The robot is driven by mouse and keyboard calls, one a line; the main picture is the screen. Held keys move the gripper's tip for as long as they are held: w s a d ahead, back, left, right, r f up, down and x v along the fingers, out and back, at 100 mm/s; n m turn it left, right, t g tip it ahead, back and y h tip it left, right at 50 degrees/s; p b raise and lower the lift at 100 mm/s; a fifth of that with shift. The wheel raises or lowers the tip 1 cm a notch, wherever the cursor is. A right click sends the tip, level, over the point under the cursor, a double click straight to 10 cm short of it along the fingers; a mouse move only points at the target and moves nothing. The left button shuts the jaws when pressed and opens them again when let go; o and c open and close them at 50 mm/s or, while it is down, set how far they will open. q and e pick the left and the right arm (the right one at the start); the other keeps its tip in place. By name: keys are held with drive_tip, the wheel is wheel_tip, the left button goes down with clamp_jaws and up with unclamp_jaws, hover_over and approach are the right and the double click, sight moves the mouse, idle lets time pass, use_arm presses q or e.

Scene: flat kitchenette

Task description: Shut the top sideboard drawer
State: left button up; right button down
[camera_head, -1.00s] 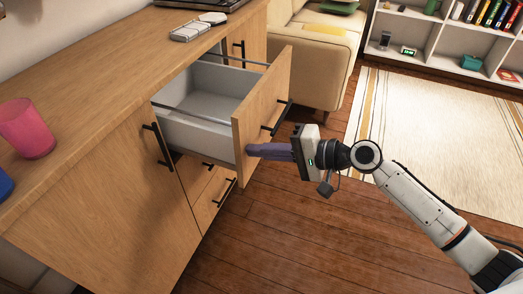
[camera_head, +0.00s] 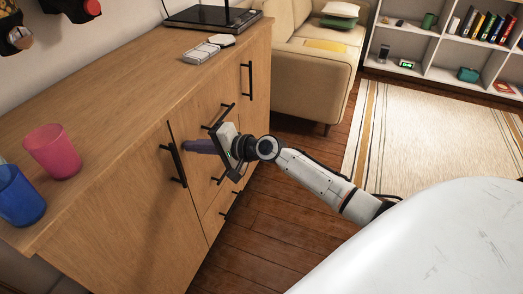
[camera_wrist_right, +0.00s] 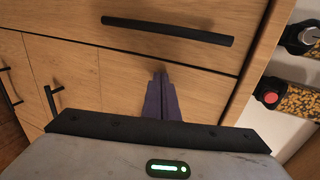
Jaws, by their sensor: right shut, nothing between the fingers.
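The top sideboard drawer's wooden front (camera_head: 192,124) sits level with the sideboard (camera_head: 130,215) face, as far as the head view shows. No grey drawer interior shows. Its black handle (camera_head: 221,117) is partly beside my gripper. My right gripper (camera_head: 185,146) is shut and empty, its purple fingers pointing at the drawer front near its left edge. In the right wrist view the fingertips (camera_wrist_right: 160,74) are at the drawer front (camera_wrist_right: 125,75), touching or very close. My left gripper is not in view.
A pink cup (camera_head: 52,150), a blue cup (camera_head: 18,195) and a grey remote-like object (camera_head: 201,53) stand on the sideboard top. A long black door handle (camera_head: 174,163) is just left of my fingers. A beige sofa (camera_head: 310,80) stands beyond; the wooden floor (camera_head: 290,225) is clear.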

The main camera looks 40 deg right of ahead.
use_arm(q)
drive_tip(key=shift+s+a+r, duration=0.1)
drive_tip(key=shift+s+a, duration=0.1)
use_arm(e)
drive_tip(key=shift+w+a+r, duration=0.2)
drive_tip(key=shift+w+a, duration=0.05)
drive_tip(key=shift+w, duration=0.2)
drive_tip(key=shift+a+r, duration=0.15)
